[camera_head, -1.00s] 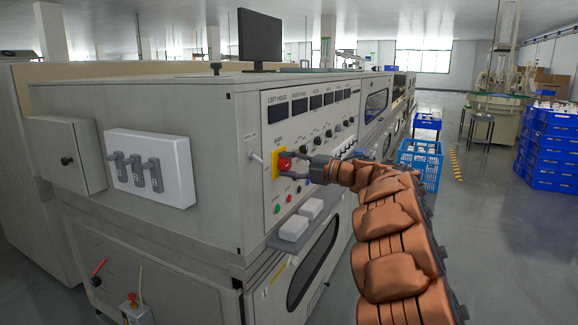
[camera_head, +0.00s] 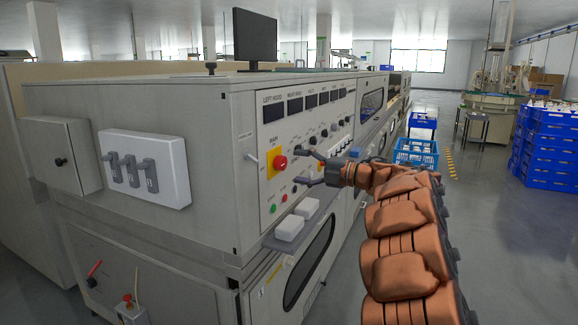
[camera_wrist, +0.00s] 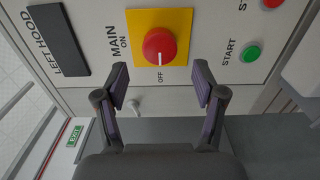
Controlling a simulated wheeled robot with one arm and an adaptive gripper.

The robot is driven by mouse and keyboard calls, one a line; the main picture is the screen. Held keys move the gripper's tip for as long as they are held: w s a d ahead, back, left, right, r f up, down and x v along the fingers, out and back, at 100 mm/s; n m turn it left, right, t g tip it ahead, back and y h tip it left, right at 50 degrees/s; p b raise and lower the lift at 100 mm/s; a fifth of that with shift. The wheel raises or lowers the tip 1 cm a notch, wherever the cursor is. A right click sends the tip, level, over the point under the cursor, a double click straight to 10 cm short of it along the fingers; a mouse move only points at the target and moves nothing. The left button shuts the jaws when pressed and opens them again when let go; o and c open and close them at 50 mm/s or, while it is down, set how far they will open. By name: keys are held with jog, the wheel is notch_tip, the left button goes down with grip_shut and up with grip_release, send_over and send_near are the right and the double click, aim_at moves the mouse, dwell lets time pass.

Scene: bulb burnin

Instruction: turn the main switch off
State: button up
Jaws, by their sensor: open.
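The main switch is a red round knob (camera_head: 280,162) on a yellow plate (camera_head: 269,160) on the grey machine's front panel.
A green START button (camera_wrist: 251,53) and a red button (camera_head: 283,198) are near the switch. Pale boxes (camera_head: 290,228) jut out below the panel. Small knobs and displays (camera_head: 295,105) lie above and right. Blue crates (camera_head: 415,152) stand behind my arm.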

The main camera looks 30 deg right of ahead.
jog(key=v, duration=0.6)
jog(key=shift+s+d, duration=0.15)
jog(key=shift+s, duration=0.05)
